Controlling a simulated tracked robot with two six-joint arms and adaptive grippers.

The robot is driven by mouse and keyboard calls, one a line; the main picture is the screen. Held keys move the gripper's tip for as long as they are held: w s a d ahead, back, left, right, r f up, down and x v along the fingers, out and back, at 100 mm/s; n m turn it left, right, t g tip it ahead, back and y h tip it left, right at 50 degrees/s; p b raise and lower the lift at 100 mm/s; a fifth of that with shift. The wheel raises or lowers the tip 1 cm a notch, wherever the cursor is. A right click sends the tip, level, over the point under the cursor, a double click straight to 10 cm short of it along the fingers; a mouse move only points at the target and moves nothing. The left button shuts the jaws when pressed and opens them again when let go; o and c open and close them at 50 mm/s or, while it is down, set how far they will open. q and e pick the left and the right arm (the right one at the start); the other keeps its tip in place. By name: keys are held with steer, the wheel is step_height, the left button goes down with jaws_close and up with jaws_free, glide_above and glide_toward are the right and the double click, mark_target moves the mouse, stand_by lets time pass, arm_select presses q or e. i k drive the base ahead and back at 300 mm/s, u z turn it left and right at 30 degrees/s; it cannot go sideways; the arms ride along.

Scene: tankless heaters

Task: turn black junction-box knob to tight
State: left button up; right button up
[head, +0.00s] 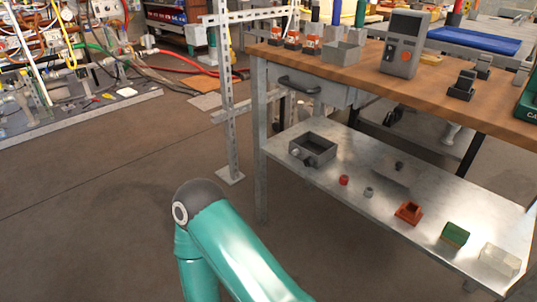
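An open grey box (318,146) sits on the metal lower shelf of the workbench, with small dark and light round fittings (302,157) on its near left side. To its right, a flat grey plate (385,174) lies on the same shelf with a small black knob (399,166) on top. I cannot tell which of these is the junction-box knob, or how it is turned. One teal arm link of mine rises from the bottom of the head view, apart from the shelf. Neither gripper is in view.
The shelf (345,205) also holds a red cap (344,180), a small grey piece (368,192), an orange-brown block (409,212), a green block (455,234) and a clear block (500,261). A perforated metal post (227,100) stands left of the bench. The floor at left is clear.

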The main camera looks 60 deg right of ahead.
mark_target(309, 162)
steer(key=u, duration=0.15)
steer(key=i, duration=1.25)
steer(key=z, duration=2)
steer(key=k, duration=0.9)
steer(key=z, duration=0.2)
steer(key=i, duration=0.9)
steer(key=u, duration=0.05)
